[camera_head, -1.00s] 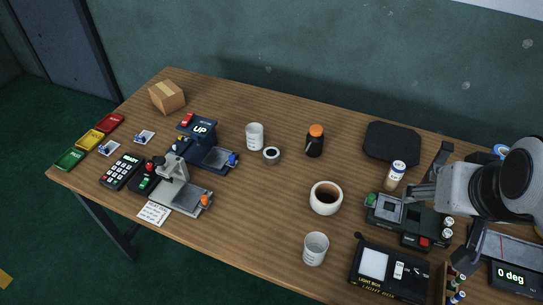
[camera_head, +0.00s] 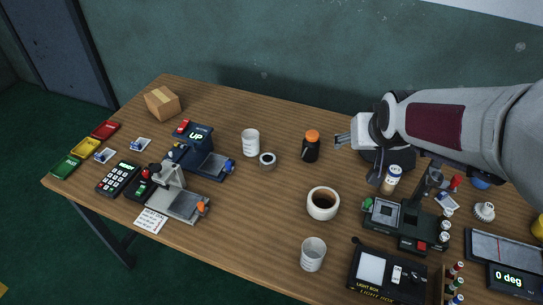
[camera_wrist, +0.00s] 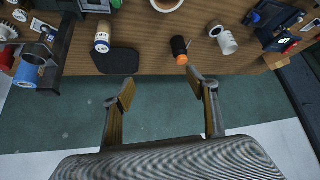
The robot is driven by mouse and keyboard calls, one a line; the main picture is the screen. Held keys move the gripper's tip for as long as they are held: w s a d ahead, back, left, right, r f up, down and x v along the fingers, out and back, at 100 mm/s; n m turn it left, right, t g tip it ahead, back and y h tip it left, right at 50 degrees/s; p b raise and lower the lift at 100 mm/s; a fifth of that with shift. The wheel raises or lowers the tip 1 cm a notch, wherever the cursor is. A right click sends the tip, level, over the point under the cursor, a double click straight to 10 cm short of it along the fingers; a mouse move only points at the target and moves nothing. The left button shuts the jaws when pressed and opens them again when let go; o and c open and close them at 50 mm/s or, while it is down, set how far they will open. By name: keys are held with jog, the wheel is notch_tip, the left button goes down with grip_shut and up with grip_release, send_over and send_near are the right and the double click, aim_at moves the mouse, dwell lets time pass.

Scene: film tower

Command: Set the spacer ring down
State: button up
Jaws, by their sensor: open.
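A small grey ring with a dark centre (camera_head: 268,159), which looks like the spacer ring, rests on the table beside a white beaker (camera_head: 250,142). In the wrist view the ring (camera_wrist: 215,29) is near the top right, beside the same beaker (camera_wrist: 229,43). My gripper (camera_head: 343,139) is above the far side of the table, right of the black bottle with the orange cap (camera_head: 311,147). In the wrist view my gripper (camera_wrist: 166,90) has its two fingers wide apart with nothing between them. The ring is well apart from the fingers.
A white round cup with brown inside (camera_head: 323,204) and another beaker (camera_head: 313,254) stand nearer the front. A black pad (camera_wrist: 115,62) lies by the back edge, partly hidden by my arm in the head view. A light box (camera_head: 388,275) is front right. The table's middle is clear.

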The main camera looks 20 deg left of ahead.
jog(key=w+a+f+n+y, duration=0.1)
jog(key=w+a+f, duration=0.2)
jog(key=a+f, duration=0.3)
jog(key=w+a+f+n, duration=0.1)
jog(key=w+a+f, duration=0.25)
jog(key=a, duration=0.35)
jog(key=n+y, duration=0.1)
jog(key=y, duration=0.1)
send_near(266, 158)
jog(key=shift+s+a, duration=0.15)
jog(key=shift+s, duration=0.05)
jog(key=shift+r, duration=0.1)
jog(key=shift+x, duration=1.3)
jog(key=shift+w, duration=0.1)
jog(key=shift+d+x, duration=0.1)
jog(key=shift+x, duration=1.15)
jog(key=shift+d+x, duration=0.15)
jog(key=shift+x, duration=1.15)
jog(key=c, duration=1.4)
